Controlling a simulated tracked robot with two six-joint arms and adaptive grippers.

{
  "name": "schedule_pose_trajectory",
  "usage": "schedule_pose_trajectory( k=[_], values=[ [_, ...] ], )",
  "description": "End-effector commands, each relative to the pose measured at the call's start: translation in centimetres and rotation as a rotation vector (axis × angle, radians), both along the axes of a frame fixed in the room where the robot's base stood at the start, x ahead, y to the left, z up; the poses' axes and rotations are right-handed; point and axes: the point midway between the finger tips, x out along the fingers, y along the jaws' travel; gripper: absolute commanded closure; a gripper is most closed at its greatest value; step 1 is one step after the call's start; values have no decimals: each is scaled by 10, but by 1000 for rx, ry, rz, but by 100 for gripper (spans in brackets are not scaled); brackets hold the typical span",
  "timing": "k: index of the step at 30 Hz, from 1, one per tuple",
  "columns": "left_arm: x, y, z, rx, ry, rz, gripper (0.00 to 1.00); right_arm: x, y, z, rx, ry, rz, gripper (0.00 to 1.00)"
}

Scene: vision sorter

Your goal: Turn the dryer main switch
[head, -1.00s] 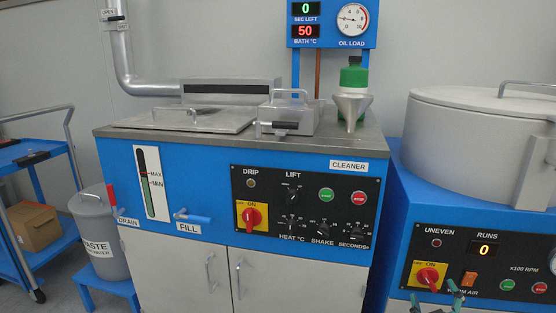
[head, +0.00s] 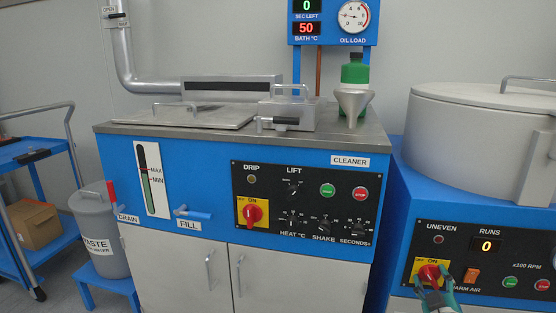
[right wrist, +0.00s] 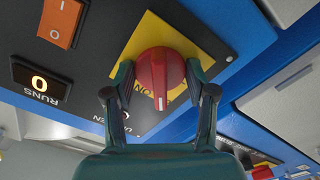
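The dryer main switch (head: 429,272) is a red knob on a yellow plate marked OFF and ON, low on the right machine's black panel. In the right wrist view the knob (right wrist: 159,72) is large, and its pale mark lies beside the ON lettering; the OFF lettering is hidden there. My right gripper (head: 437,284) is at the knob in the head view. In the right wrist view its two fingers (right wrist: 160,80) stand one on each side of the knob, apart, with small gaps seeming to remain. My left gripper is not in view.
An orange rocker switch (right wrist: 60,22) and a RUNS display (right wrist: 40,84) sit close to the knob on the same panel. The cleaner (head: 345,145) stands to the left with its own red knob (head: 253,214). The dryer drum (head: 480,125) is above.

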Motion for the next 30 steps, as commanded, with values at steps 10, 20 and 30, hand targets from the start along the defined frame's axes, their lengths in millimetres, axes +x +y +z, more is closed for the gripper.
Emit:
schedule_pose_trajectory(
  k=[10, 20, 30],
  values=[
    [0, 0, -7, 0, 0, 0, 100, 0, 1, -3, 51, -10, 2, 75],
    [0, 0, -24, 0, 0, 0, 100, 0, 1, -4, 247, -56, 3, 75],
    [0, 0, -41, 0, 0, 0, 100, 0, 1, -4, 444, -104, 4, 75]
  ],
)
